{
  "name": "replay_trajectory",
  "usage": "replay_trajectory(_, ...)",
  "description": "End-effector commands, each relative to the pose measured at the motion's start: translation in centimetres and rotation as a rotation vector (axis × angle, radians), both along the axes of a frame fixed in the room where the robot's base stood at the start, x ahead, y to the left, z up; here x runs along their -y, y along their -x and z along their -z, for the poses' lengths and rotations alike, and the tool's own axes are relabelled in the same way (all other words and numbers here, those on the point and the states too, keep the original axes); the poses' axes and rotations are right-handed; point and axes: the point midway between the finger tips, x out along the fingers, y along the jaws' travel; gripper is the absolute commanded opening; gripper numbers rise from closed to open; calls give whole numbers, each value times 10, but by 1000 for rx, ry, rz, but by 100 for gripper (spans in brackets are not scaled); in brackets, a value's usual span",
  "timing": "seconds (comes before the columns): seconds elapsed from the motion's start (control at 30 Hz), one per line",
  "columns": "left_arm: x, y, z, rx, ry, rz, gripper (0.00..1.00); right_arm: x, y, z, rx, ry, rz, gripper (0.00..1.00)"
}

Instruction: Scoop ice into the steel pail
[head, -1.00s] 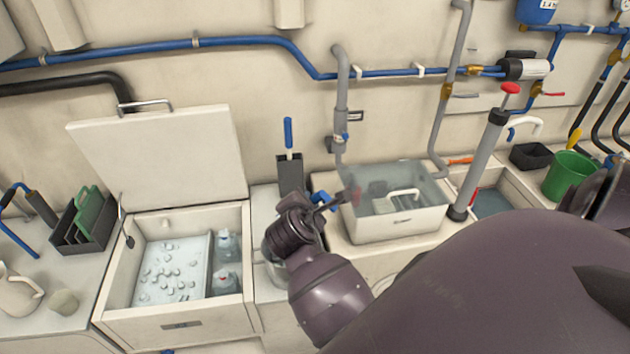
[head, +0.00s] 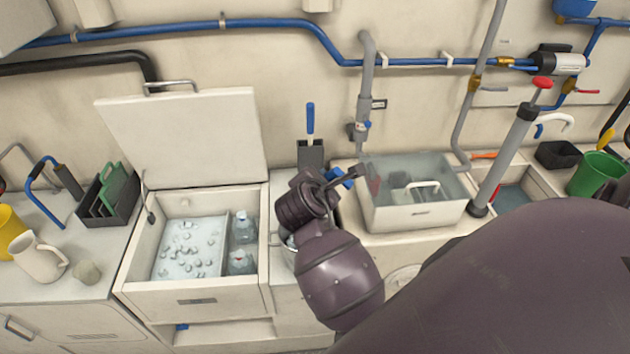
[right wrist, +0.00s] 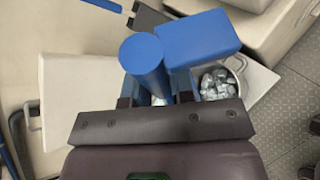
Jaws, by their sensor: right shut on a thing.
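The open ice chest (head: 190,295) at the left holds loose ice (head: 190,250) beside a divider with bottles. My right gripper (head: 338,184) is right of the chest, shut on the blue scoop (head: 342,176), of which only a small blue part shows in the head view. In the right wrist view the scoop's round handle (right wrist: 146,65) and blocky blue body (right wrist: 200,38) fill the middle. The steel pail (head: 274,239) stands on the counter right of the chest, mostly hidden behind my right arm. The right wrist view shows grey-white lumps (right wrist: 217,82) inside the pail. My left gripper is not in view.
A blue-handled tool (head: 310,118) stands in a dark holder (head: 311,154) behind the pail. A clear-topped bin (head: 415,215) is to the right, with a pump (head: 505,155) beyond it. The raised chest lid (head: 185,135) leans at the back.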

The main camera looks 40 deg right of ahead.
Motion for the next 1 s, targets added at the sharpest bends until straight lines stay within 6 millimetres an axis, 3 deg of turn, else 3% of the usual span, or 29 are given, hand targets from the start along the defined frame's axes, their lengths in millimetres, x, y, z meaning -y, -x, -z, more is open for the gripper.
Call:
replay_trajectory(0.5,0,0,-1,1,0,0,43,19,35,-11,293,-158,0,2)
replay_trajectory(1.0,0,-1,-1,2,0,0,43,21,39,-13,342,-186,0,2)
